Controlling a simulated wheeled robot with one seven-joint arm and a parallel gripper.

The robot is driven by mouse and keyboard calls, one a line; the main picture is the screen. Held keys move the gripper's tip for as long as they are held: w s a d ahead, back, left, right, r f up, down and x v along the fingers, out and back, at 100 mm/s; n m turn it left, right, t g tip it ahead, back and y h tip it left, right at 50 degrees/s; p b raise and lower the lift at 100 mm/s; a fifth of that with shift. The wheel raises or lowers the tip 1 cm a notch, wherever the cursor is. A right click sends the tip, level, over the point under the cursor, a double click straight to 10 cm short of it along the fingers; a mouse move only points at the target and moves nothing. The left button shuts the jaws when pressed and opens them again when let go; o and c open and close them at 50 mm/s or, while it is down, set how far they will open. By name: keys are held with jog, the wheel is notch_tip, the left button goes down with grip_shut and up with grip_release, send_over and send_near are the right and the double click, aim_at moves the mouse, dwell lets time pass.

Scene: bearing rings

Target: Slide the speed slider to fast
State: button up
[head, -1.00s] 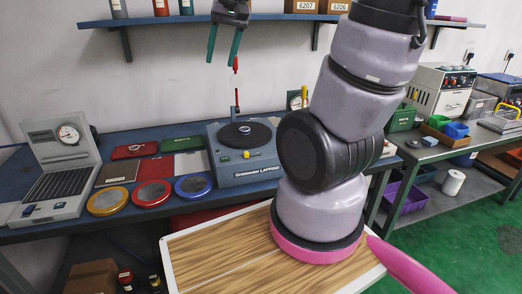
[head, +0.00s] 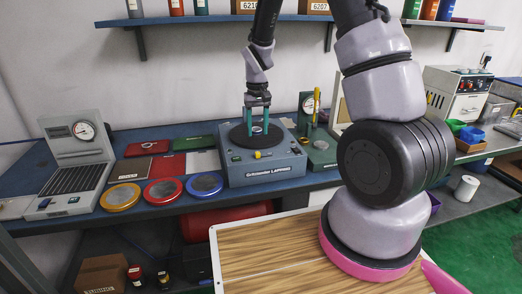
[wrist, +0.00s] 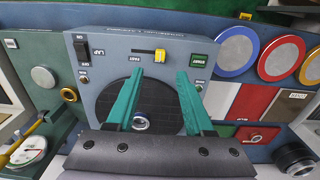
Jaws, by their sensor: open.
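The blue-grey lapping machine (head: 265,172) stands on the bench with a dark round plate (head: 240,137) on top. Its yellow slider knob (head: 257,155) is on the front panel. My gripper (head: 257,132) is open above the plate and points down. In the wrist view its teal fingertips (wrist: 160,77) are apart, near the knob in the picture but not visibly touching it. A small ring (wrist: 140,122) lies on the plate.
A black switch (wrist: 82,52) and a green START label (wrist: 198,60) flank the slider. Yellow, red and blue round trays (head: 162,191) lie left of the machine. A gauge stand (head: 318,146) with a yellow-handled tool is close on its right.

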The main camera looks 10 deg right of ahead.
aim_at(258, 152)
notch_tip(258, 152, down, 9)
jog(key=shift+r, duration=0.15)
grip_shut()
dwell(1.5)
